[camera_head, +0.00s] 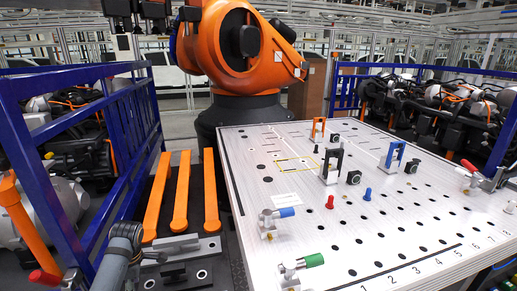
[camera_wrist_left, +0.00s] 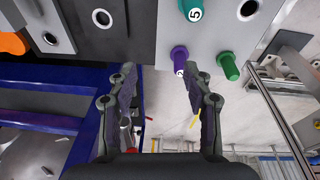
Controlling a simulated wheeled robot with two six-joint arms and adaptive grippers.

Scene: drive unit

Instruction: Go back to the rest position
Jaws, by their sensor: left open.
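My left gripper (camera_wrist_left: 163,95) is open in the left wrist view, its two dark fingers apart with nothing held between them. A purple pin (camera_wrist_left: 179,60) stands out from a light panel edge just beyond the fingertips, apart from them as far as I can tell. In the head view a grey link of my left arm shows at the lower left; the gripper itself is not clearly seen there. My right gripper is in neither view.
A white perforated table (camera_head: 330,238) bears clamps, a red pin (camera_head: 330,202) and a blue pin (camera_head: 367,194). An orange robot arm (camera_head: 235,50) stands behind. A blue rail (camera_head: 40,150) runs at left, beside orange bars (camera_head: 181,195). A green pin (camera_wrist_left: 229,66) is near the purple one.

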